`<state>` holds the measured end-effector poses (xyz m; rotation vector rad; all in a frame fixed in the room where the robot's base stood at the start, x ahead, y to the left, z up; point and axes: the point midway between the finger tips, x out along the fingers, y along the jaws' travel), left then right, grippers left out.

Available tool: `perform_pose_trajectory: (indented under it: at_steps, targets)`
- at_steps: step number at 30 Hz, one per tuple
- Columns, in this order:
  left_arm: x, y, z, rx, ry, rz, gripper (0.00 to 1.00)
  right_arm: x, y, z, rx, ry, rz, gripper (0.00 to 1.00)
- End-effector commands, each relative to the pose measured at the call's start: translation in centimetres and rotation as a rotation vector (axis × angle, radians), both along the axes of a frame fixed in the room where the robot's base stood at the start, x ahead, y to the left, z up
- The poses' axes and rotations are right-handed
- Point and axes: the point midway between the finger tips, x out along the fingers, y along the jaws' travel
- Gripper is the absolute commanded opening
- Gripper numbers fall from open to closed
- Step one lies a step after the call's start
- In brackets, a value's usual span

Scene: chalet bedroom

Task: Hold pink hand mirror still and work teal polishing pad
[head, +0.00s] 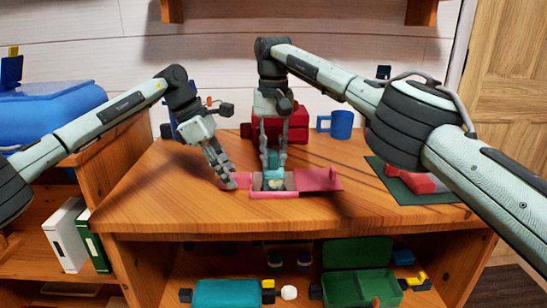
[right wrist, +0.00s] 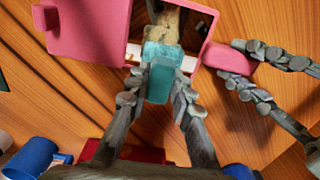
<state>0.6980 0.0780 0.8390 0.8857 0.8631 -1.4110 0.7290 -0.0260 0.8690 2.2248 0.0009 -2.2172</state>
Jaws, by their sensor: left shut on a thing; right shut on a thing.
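The pink hand mirror (head: 320,179) lies on the wooden table near its front edge. In the right wrist view its wide pink flap (right wrist: 88,30) is at the left, its framed middle holds a tan patch, and its pink handle (right wrist: 226,56) is at the right. My left gripper (head: 226,178) is shut on the handle; its fingers (right wrist: 243,68) also show in the right wrist view. My right gripper (head: 273,150) points down, shut on the teal polishing pad (right wrist: 160,58). The pad is over the framed middle, beside the tan patch. Whether it presses the surface is unclear.
A red box (head: 296,126) stands close behind my right gripper, with a blue mug (head: 341,124) to its right. A dark green mat (head: 395,183) bearing a red item lies at the table's right. A teal box (head: 225,293) and green open box (head: 357,284) are on the shelf below.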

Motion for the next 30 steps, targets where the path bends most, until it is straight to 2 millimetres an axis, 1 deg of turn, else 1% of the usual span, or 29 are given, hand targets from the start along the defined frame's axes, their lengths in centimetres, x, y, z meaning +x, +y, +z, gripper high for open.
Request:
perform_pose_trajectory:
  at_steps: [5, 15, 23, 30]
  targets:
    - [0.0, 0.0, 0.1, -0.001, 0.000, -0.001, 0.00, -0.2, -0.1, 0.0, -0.001, -0.001, 0.001, 0.00]
    - [0.0, 0.0, 0.1, -0.001, 0.000, -0.001, 0.00, -3.1, 0.0, -0.2, -0.001, 0.001, 0.001, 0.00]
    - [0.0, 0.0, 0.1, -0.001, -0.001, 0.000, 0.00, -4.1, 0.1, -0.4, -0.001, 0.004, 0.000, 0.00]
    - [0.0, 0.0, 0.1, -0.002, -0.002, 0.000, 0.00, -6.2, 0.1, -0.3, -0.002, 0.004, 0.002, 0.00]
